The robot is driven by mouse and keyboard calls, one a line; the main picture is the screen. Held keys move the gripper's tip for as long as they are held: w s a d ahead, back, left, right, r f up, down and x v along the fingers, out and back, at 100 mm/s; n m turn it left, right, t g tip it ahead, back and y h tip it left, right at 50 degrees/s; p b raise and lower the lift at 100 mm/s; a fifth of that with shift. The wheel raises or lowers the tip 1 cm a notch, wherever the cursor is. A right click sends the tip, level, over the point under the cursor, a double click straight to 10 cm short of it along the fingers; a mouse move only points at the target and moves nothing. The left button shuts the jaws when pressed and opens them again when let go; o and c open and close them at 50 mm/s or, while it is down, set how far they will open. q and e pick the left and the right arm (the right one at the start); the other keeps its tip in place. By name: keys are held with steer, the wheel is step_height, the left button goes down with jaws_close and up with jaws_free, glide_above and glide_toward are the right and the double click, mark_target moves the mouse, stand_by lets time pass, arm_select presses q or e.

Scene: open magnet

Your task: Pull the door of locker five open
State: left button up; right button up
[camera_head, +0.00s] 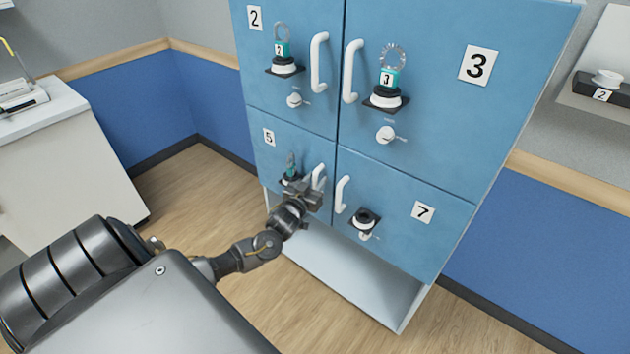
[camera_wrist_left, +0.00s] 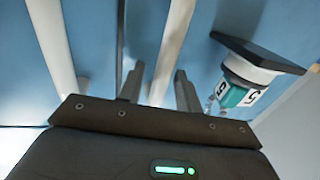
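The door of locker five (camera_head: 258,152) is a blue panel at the lower left of the cabinet, flush with its neighbours and closed. Its white vertical handle (camera_head: 319,173) is near the door's right edge; my gripper hides the lower part. My left gripper (camera_head: 316,187) is at this handle. In the left wrist view, the fingers (camera_wrist_left: 160,82) are apart, with the white handle (camera_wrist_left: 176,38) running between them and a gap on the left side. A black holder with a teal tag marked 5 (camera_wrist_left: 240,93) sits beside the handle. My right gripper is not in view.
The handle of locker seven (camera_head: 341,194) is close to the right of my gripper. Lockers two (camera_head: 265,90) and three (camera_head: 440,110) are above, closed, with tagged holders. A white counter (camera_head: 70,150) stands at the left. The floor (camera_head: 215,180) between counter and cabinet is clear.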

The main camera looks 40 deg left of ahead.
arm_select(q)
steer(key=shift+c, duration=0.4)
jaws_close()
steer(key=shift+s, duration=0.1)
